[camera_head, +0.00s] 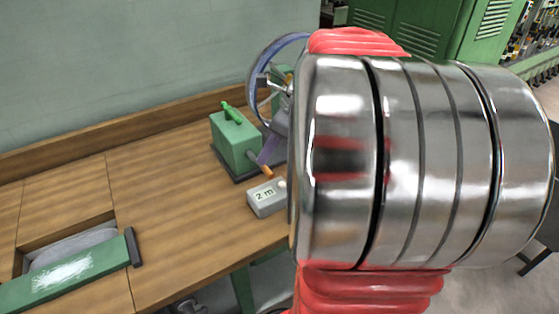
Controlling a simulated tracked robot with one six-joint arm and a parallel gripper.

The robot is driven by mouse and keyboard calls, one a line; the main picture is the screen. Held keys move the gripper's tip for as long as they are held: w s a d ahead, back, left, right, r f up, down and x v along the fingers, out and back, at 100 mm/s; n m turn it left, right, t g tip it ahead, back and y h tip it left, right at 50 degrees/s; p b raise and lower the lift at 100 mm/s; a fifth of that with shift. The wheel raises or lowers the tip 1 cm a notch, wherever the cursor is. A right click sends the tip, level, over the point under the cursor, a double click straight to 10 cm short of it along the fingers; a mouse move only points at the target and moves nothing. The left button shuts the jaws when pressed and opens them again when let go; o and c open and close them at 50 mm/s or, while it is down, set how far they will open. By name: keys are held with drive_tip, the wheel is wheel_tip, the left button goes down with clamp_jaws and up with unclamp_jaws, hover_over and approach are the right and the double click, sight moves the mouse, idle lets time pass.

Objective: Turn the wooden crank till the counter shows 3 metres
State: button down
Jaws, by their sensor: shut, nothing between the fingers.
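The counter (265,197) is a small grey box on the table, left of my arm, and its face reads "2 m". Just behind it, a short orange-brown wooden piece (267,172) sticks out by the green machine (234,140); it may be the crank's handle. The rest of the crank is hidden or cannot be made out. A spoked wheel (258,75) with a bluish-purple rim stands behind, its right part covered by my arm. My arm's large metal and red links fill the middle and right. My gripper is not in view.
The wooden table (160,170) has bare room left of the machine. A green-topped item (65,272) with grey material beside it sits at the table's lower left. A wall is behind. Green cabinets (410,25) and a stocked rack (530,35) stand at the back right.

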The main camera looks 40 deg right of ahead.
drive_tip(key=s+a+n+h, duration=0.1)
drive_tip(key=s+a+n, duration=0.3)
drive_tip(key=a+n, duration=0.8)
drive_tip(key=s+a+n+t+h, duration=0.1)
drive_tip(key=s+a+n, duration=0.4)
drive_tip(key=a+n, duration=0.7)
drive_tip(key=n, duration=0.6)
drive_tip(key=shift+a+n+h, duration=0.15)
drive_tip(key=shift+n+h, duration=0.15)
drive_tip(key=shift+h, duration=0.1)
drive_tip(key=shift+s+r, duration=0.1)
